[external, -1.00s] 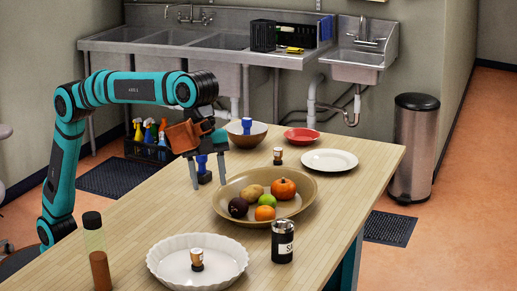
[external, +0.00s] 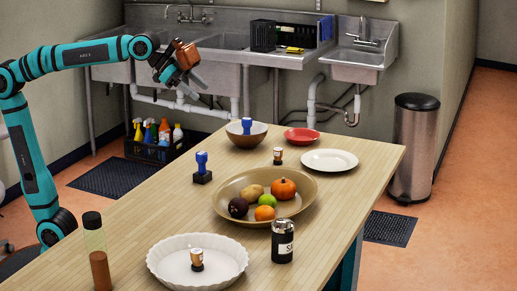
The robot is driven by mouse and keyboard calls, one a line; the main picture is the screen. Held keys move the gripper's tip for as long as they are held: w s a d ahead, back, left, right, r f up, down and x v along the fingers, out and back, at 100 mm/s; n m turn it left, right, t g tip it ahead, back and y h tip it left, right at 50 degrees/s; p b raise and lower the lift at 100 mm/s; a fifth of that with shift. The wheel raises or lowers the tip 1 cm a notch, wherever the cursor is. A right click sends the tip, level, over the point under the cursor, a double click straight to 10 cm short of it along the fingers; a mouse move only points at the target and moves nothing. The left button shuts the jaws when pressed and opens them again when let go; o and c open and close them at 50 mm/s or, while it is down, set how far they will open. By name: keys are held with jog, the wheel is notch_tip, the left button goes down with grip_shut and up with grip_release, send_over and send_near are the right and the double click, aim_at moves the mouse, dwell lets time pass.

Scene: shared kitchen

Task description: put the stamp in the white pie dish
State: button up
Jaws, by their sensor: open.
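The white pie dish (external: 160,275) has a fluted rim and stands at the table's near end. A small stamp-like piece (external: 197,258) with an orange-brown top, pale band and dark base stands upright in it. A similar piece (external: 278,156) stands on the table beyond the fruit. A blue-handled stamp (external: 202,167) with a dark base stands upright on the table, left of the fruit dish. Another blue-handled one (external: 247,126) shows in the brown and white bowl (external: 246,140). My gripper (external: 197,88) is open and empty, raised high behind and above the nearer blue stamp, apart from everything.
A wide tan dish (external: 237,216) of fruit fills the table's middle. A dark jar (external: 282,241) and a tall bottle (external: 98,255) flank the pie dish. A white plate (external: 329,160) and red plate (external: 301,135) lie at the back. The table's left side has free room.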

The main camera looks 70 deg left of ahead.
jog(key=s+a+f+n+t+y, duration=0.1)
jog(key=s+a+f+n+t, duration=0.1)
jog(key=s+a, duration=0.4)
jog(key=s+a+f+n+t+y, duration=0.2)
jog(key=s+a, duration=0.4)
jog(key=a, duration=0.6)
jog(key=s+a+f+n+t+y, duration=0.2)
jog(key=s+a+f+n+t, duration=0.1)
jog(key=a, duration=0.6)
jog(key=s+n+t, duration=0.1)
jog(key=s+n, duration=0.1)
jog(key=s, duration=0.1)
jog(key=shift+s+a+f+t, duration=0.2)
jog(key=shift+a+f+t, duration=0.1)
jog(key=shift+f, duration=0.05)
